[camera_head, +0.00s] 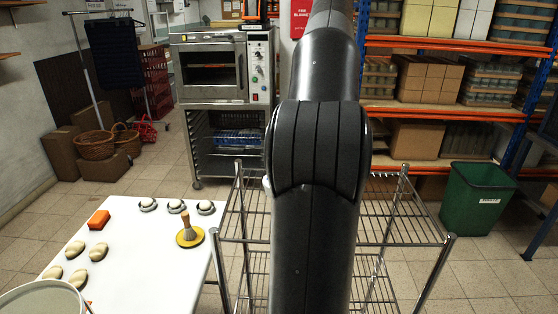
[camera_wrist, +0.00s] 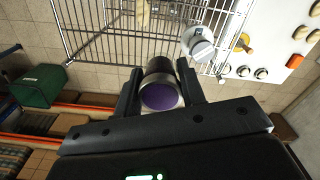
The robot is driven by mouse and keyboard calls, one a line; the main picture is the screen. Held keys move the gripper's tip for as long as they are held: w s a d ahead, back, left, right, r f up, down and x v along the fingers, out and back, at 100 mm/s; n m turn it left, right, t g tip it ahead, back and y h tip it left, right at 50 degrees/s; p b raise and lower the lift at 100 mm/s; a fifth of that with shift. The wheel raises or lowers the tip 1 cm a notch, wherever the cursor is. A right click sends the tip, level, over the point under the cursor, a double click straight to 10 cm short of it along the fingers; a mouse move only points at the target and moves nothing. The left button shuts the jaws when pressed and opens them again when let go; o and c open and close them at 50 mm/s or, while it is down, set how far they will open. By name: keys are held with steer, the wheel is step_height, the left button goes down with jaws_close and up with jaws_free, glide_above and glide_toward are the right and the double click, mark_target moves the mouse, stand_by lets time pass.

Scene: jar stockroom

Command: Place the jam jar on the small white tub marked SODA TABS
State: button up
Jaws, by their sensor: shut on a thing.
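My gripper (camera_wrist: 158,76) is shut on a jar in the wrist view. The jar (camera_wrist: 160,97) shows a round purple end towards the camera and a silvery rim; its far end is hidden. A small white tub (camera_wrist: 198,43) stands on the wire rack, beyond the jar and to its right in the wrist view. It bears a small dark mark that is too small to read. The jar and tub look apart; the height between them is unclear. In the head view my arm hides the gripper, jar and tub.
The wire rack (camera_head: 405,207) has metal corner posts. The white table (camera_head: 130,275) to its left holds a brush on a yellow disc (camera_head: 190,236), an orange block (camera_head: 98,219) and several pale lumps. A tan object (camera_wrist: 143,14) is at the rack's far side. A green bin (camera_head: 478,200) stands right.

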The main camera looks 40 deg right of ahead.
steer(key=w+a+f, duration=0.1)
steer(key=w+f, duration=0.2)
steer(key=f, duration=0.1)
steer(key=w+a+f, duration=0.2)
steer(key=w+f, duration=0.2)
steer(key=w+a+f, duration=0.2)
steer(key=w+f, duration=0.2)
steer(key=shift+f, duration=1.9)
steer(key=shift+f, duration=0.15)
steer(key=o, duration=1)
step_height(320, 180, up, 12)
steer(key=shift+r, duration=0.15)
